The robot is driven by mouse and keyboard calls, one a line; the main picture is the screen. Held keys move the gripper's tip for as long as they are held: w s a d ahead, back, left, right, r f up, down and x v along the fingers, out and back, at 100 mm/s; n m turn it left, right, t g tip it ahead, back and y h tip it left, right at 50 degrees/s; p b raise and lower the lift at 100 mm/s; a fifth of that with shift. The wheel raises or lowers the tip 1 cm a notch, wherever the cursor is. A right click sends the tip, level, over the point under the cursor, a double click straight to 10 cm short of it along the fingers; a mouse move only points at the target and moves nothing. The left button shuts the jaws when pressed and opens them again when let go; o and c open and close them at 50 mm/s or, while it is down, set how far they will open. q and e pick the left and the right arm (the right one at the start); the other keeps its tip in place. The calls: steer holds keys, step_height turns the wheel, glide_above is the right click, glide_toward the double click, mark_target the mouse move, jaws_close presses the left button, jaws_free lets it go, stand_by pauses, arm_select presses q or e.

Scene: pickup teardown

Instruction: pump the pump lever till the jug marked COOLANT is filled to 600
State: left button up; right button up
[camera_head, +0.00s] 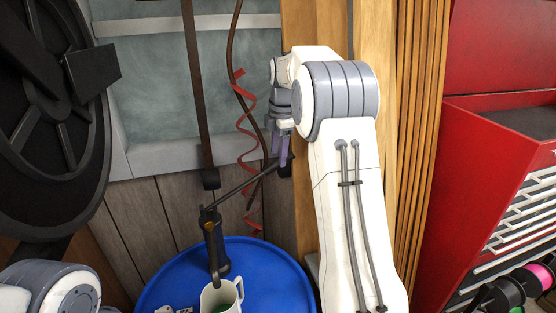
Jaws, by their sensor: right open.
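The pump (215,245) is a dark upright body on a blue drum, with its spout pointing down at the jug. Its thin dark lever (240,185) slants up to the right from the pump head. My right gripper (284,158) is open at the lever's upper end, with its purple fingers beside the dark tip; I cannot tell whether they touch it. The white jug (209,299) stands under the spout with green liquid inside. It is cut off by the lower edge, and its marking and level cannot be read. My left gripper is out of view.
The blue drum top (278,283) bears the pump and jug, with small pale items (172,309) left of the jug. A red coiled hose (246,135) hangs behind the lever. A red tool chest (495,200) stands at right and a large dark wheel-like object (45,120) at left.

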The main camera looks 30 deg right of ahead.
steer(key=shift+w+d+f+p, duration=0.15)
steer(key=shift+f+p, duration=0.1)
steer(key=shift+f, duration=0.85)
steer(key=shift+w+a+f+p, duration=0.1)
steer(key=shift+w+f+p, duration=0.1)
steer(key=shift+f, duration=0.9)
jaws_close()
